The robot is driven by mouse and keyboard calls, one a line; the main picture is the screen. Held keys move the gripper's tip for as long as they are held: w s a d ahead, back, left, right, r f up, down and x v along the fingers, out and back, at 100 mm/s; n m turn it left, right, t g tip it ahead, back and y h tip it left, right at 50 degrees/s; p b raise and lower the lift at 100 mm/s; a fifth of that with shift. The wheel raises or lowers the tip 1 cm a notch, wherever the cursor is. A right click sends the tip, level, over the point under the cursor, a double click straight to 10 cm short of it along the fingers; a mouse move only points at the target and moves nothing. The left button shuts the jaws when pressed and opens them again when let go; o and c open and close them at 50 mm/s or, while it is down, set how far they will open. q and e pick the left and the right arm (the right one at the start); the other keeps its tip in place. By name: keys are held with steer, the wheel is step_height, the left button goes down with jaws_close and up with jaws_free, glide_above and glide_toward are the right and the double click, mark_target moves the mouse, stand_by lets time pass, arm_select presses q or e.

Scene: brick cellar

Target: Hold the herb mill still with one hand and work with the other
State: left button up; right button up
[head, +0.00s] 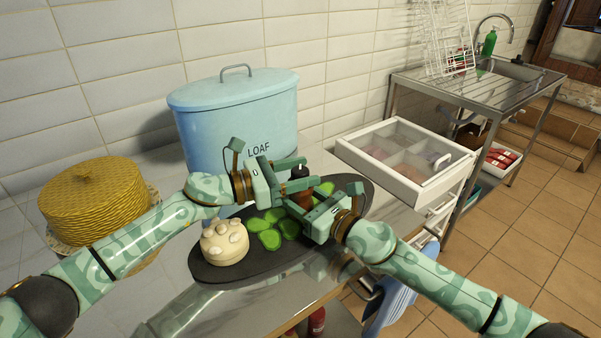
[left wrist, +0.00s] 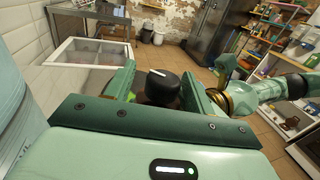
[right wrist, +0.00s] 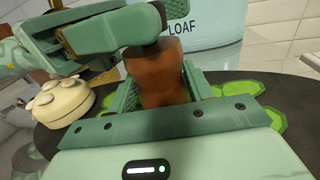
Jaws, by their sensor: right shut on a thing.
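The herb mill has a brown body and a black top with a pale mark. It stands upright on the dark oval board (head: 215,272); in the head view, its body (head: 302,198) is partly hidden by my grippers. My right gripper (head: 312,200) is shut on the brown body, which shows between its fingers in the right wrist view (right wrist: 163,78). My left gripper (head: 296,176) is open, with its fingers on either side of the black top (left wrist: 162,86). A gap shows beside the top in the left wrist view.
Green leaf-shaped pieces (head: 270,239) and a cream paw-topped pot (head: 224,243) share the board. A blue LOAF bin (head: 222,130) stands behind, a yellow woven basket (head: 97,200) at left. A white glass-topped drawer unit (head: 405,160) is at right.

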arm_select(q)
steer(key=shift+s, duration=0.1)
steer(key=v, duration=1.2)
steer(key=shift+s+d+n+t+y, duration=1.4)
steer(key=shift+s+n+t+y, duration=0.55)
steer(key=shift+t, duration=0.85)
steer(key=shift+n, duration=0.25)
steer(key=x, duration=1.2)
steer(key=shift+a, duration=0.1)
